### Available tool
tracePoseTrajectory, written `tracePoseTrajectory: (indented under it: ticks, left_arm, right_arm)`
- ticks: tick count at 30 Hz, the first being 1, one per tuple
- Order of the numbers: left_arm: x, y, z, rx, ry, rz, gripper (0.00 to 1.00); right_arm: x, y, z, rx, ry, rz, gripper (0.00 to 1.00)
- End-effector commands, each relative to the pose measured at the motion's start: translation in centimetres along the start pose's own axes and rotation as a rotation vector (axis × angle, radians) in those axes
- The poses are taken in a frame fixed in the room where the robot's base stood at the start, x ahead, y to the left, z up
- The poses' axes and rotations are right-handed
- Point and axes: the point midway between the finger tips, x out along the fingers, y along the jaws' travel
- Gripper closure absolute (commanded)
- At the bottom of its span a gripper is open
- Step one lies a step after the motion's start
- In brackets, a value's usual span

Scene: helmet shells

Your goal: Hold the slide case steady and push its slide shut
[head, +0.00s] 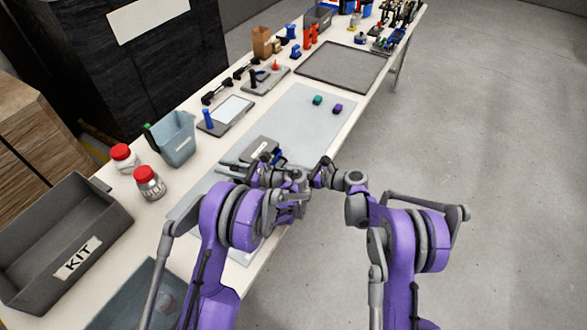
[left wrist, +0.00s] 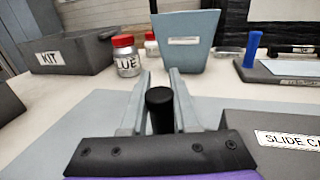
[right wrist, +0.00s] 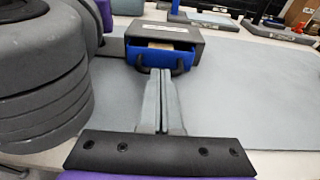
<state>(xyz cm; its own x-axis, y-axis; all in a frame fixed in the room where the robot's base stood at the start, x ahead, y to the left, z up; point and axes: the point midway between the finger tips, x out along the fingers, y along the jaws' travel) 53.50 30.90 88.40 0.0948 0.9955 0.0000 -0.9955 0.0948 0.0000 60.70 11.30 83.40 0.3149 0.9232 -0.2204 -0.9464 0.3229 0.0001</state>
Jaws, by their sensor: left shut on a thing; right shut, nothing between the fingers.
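The slide case is a dark grey box (head: 262,149) with a white label on the mat; its labelled side also shows in the left wrist view (left wrist: 285,138). Its blue slide (right wrist: 162,57) sticks partly out towards my right gripper, with a black handle in front and something tan inside. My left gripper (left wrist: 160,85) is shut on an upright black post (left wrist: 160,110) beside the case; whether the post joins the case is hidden. My right gripper (right wrist: 160,72) is shut and empty, its fingertips at the slide's handle; I cannot tell whether they touch.
A grey-blue bin (head: 176,138), two red-lidded jars (head: 149,182) and a KIT box (head: 62,240) stand left of the mat. A teal block (head: 317,100) and a purple block (head: 338,108) lie on the mat (head: 295,125), otherwise mostly clear beyond the case.

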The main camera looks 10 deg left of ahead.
Motion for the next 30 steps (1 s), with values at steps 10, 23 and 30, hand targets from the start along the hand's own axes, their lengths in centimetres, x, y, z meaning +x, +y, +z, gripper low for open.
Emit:
tracePoseTrajectory:
  ticks: [10, 23, 30]
  left_arm:
    - [-0.1, 0.0, 0.0, 0.0, 0.0, -0.001, 1.0]
    - [-0.1, 0.0, 0.0, 0.0, 0.0, -0.002, 1.0]
    - [0.0, 0.0, 0.0, 0.0, 0.0, -0.001, 1.0]
  right_arm:
    - [3.1, -0.1, 0.7, 0.0, 0.0, 0.0, 1.0]
    - [0.8, -0.1, 0.7, 0.0, 0.0, -0.002, 1.0]
    - [-4.8, -0.2, 0.7, 0.001, 0.001, -0.006, 1.0]
